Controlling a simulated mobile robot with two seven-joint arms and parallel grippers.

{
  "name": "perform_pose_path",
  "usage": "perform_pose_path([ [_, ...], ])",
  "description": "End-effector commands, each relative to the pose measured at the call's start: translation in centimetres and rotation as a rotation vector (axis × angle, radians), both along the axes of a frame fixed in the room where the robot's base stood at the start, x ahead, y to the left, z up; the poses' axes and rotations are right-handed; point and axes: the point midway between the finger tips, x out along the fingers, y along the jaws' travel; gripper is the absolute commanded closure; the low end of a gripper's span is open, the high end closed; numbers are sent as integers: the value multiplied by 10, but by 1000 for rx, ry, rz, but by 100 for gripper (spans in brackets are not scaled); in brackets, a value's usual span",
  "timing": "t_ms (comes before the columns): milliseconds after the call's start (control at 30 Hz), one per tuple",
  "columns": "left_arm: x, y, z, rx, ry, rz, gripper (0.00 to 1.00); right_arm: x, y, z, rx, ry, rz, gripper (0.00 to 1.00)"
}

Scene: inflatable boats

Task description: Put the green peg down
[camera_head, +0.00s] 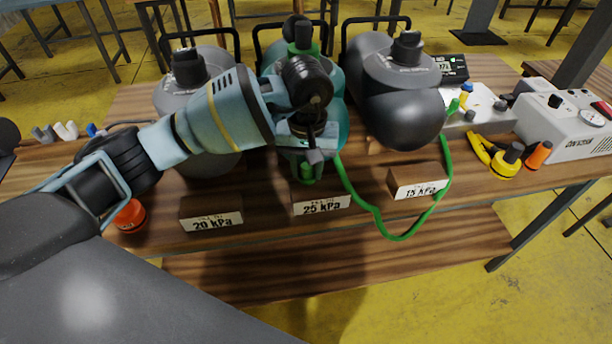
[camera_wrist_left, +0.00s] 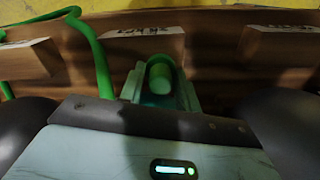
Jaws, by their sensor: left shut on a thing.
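The green peg (camera_head: 307,173) shows just below my left gripper (camera_head: 306,152) in the head view, in front of the middle tank and above the 25 kPa block (camera_head: 320,200). In the left wrist view the round green peg (camera_wrist_left: 160,77) sits between the fingers of my left gripper (camera_wrist_left: 163,90), which is shut on it. Part of the peg is hidden by the fingers. I cannot tell whether its lower end touches the table. My right gripper is not in view.
Grey tanks stand left (camera_head: 170,98) and right (camera_head: 395,75) of the teal tank (camera_head: 335,130). A green hose (camera_head: 375,215) loops over the wooden table's front edge. Blocks marked 20 kPa (camera_head: 211,212) and 15 kPa (camera_head: 418,182) flank the middle one. A white pump box (camera_head: 570,125) stands right.

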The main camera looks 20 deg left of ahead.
Motion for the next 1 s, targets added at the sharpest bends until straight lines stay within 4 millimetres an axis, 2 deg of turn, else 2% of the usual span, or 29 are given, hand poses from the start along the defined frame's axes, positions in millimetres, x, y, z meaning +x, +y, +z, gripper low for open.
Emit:
perform_pose_path([
  [100, -3, 1, -20, 2, 7, 0, 89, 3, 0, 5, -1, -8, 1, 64],
  [200, -2, 1, -30, 2, 5, 1, 89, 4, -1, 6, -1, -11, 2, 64],
  [600, -2, 1, -37, 3, 5, -1, 89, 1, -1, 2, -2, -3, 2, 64],
  [633, -2, 1, -37, 3, 5, -1, 65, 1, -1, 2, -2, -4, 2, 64],
  [767, -2, 1, -36, 2, 4, -1, 48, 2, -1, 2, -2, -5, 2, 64],
  [1000, -2, 1, -36, 2, 4, -1, 46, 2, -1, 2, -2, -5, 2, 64],
])
